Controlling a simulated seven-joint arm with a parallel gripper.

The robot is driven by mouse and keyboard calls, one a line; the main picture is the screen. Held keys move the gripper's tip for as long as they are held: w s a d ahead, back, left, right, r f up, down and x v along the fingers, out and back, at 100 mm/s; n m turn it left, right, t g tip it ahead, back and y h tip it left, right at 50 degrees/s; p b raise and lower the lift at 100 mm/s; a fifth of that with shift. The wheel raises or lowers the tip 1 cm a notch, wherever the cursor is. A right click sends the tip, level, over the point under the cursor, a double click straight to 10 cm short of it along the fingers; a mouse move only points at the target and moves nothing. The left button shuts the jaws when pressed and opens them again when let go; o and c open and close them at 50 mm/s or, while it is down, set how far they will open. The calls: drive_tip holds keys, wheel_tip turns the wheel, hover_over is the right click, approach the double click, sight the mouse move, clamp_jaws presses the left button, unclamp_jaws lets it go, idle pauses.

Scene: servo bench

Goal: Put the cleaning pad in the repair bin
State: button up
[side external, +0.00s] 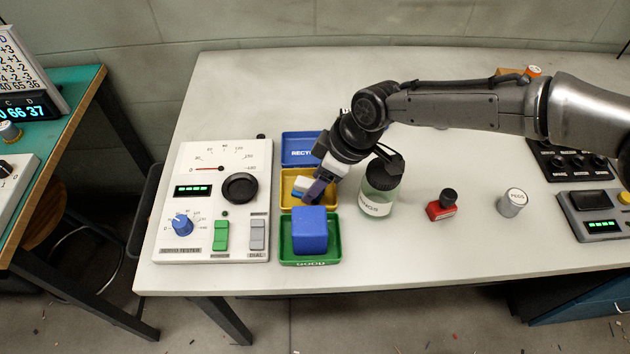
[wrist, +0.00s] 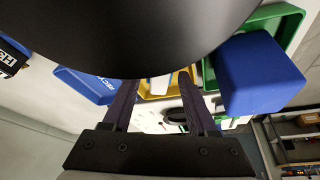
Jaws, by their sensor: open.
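A small white block with some blue on it, which looks like the cleaning pad (side external: 299,186), lies in the yellow bin (side external: 286,202). The yellow bin stands between a blue bin and a green bin; its label is hidden, so I cannot read whether it says repair. My gripper (side external: 314,196) is low over the yellow bin, right beside the white block. In the wrist view my open fingers (wrist: 155,84) spread on either side of the white block (wrist: 159,86), with the yellow bin (wrist: 183,83) beneath. I cannot tell whether a finger touches the block.
A large blue cube (side external: 309,230) sits in the green bin (side external: 287,255), close to my gripper. The blue bin (side external: 300,146) is behind. A dark-lidded jar (side external: 377,205) stands just right. The servo tester (side external: 215,205) is at left. A red stamp-like item (side external: 441,208) and a grey canister (side external: 512,203) stand farther right.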

drive_tip(key=v, duration=1.1)
drive_tip(key=s+d+r+m+t, duration=0.15)
drive_tip(key=d+r, duration=0.25)
drive_tip(key=d, duration=0.6)
drive_tip(key=s+d+r+m+h, duration=0.1)
drive_tip(key=s+d+r+m, duration=0.25)
drive_tip(key=d, duration=0.55)
drive_tip(key=s+d+r+m+t, duration=0.15)
drive_tip(key=d+r, duration=0.35)
drive_tip(key=d, duration=0.5)
drive_tip(key=s+d+f+m+h, duration=0.1)
drive_tip(key=s+d+f+m, duration=0.1)
drive_tip(key=s+d, duration=0.5)
drive_tip(key=s+d+f+m+t+h, duration=0.1)
drive_tip(key=s+d+f+m+h, duration=0.1)
drive_tip(key=s+d+m, duration=0.3)
drive_tip(key=s+d, duration=0.3)
drive_tip(key=s, duration=0.3)
drive_tip(key=shift+s+f, duration=0.15)
drive_tip(key=shift+f, duration=0.2)
